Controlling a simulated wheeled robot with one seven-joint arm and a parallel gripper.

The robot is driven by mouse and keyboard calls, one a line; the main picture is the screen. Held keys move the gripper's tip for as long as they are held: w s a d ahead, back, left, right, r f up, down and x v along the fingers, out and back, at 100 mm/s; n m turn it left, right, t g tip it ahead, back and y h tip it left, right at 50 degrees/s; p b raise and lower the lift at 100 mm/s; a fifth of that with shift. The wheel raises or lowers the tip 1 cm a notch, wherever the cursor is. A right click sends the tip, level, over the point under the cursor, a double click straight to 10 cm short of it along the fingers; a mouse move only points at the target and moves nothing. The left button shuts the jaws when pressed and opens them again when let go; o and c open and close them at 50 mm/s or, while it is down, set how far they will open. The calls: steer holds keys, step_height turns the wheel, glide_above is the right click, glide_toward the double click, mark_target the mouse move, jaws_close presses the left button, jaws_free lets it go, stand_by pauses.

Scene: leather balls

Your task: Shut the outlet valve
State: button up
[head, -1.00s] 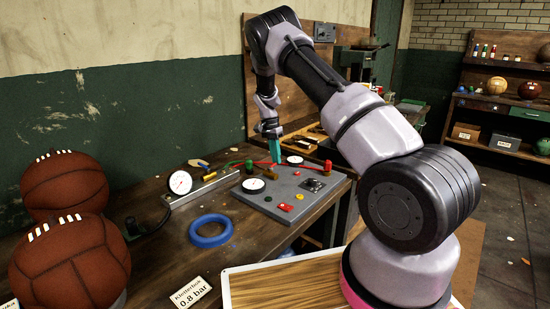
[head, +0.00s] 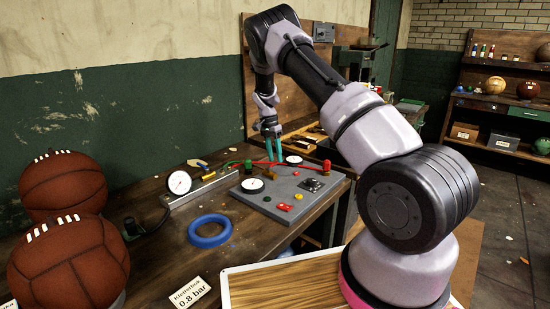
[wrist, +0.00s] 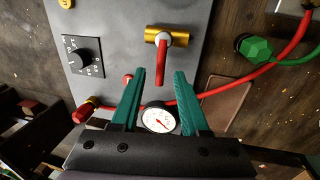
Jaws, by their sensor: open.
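A brass valve (wrist: 157,34) with a red lever (wrist: 165,66) sits on the grey panel (head: 300,208). The lever points down the wrist view, away from the panel's middle. My gripper (wrist: 158,76) is open, its teal fingers on either side of the lever's free end and apart from it. In the head view my gripper (head: 272,157) hangs over the panel's back edge. A red knob on brass (wrist: 82,112) and a green knob (wrist: 254,48) also show in the wrist view. No readable label tells which one is the outlet valve.
The panel also bears a black dial (wrist: 83,56). A blue ring (head: 210,230) and two leather balls (head: 65,262) are left of the panel.

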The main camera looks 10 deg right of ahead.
step_height(320, 180, up, 10)
steer(key=w+a, duration=0.1)
steer(key=shift+w, duration=0.3)
steer(key=s+d+r+n+t+y, duration=0.1)
steer(key=s+d+r+t+y, duration=0.1)
steer(key=s+r, duration=0.85)
steer(key=s+d+r+n+t+y, duration=0.1)
steer(key=s+r+n+t, duration=0.1)
steer(key=s+r, duration=0.8)
steer(key=s+r+n+t, duration=0.2)
steer(key=s, duration=0.8)
steer(key=s+a+r+n+t, duration=0.1)
steer(key=s+r+t, duration=0.2)
steer(key=s, duration=0.8)
steer(key=shift+s+r+n, duration=0.2)
steer(key=shift+r+n, duration=0.15)
steer(key=shift+n, duration=0.05)
steer(key=shift+a, duration=0.1)
